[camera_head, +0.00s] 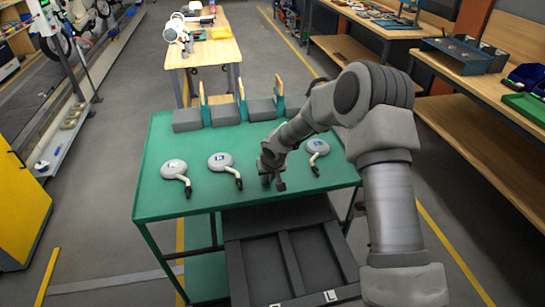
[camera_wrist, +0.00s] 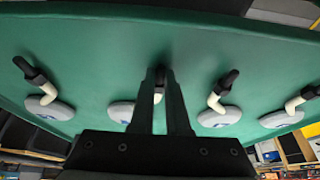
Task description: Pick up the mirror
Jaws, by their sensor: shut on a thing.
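Several mirrors, each a light grey disc with a bent white stem and dark end, lie on the green table (camera_head: 150,200). In the head view, two mirrors (camera_head: 174,167) (camera_head: 220,160) are left of my gripper (camera_head: 273,183) and one mirror (camera_head: 318,146) is right of it. In the wrist view, my gripper (camera_wrist: 160,74) is shut on the stem end of another mirror (camera_wrist: 121,110). Its disc is partly hidden behind the fingers, and my arm hides it in the head view. I cannot tell whether it is clear of the table.
Grey blocks (camera_head: 186,119) with upright wooden and teal dividers (camera_head: 241,97) line the table's back edge. A dark tray (camera_head: 285,265) is below the front edge. A wooden workbench (camera_head: 218,50) stands behind; shelves (camera_head: 470,80) are at the right.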

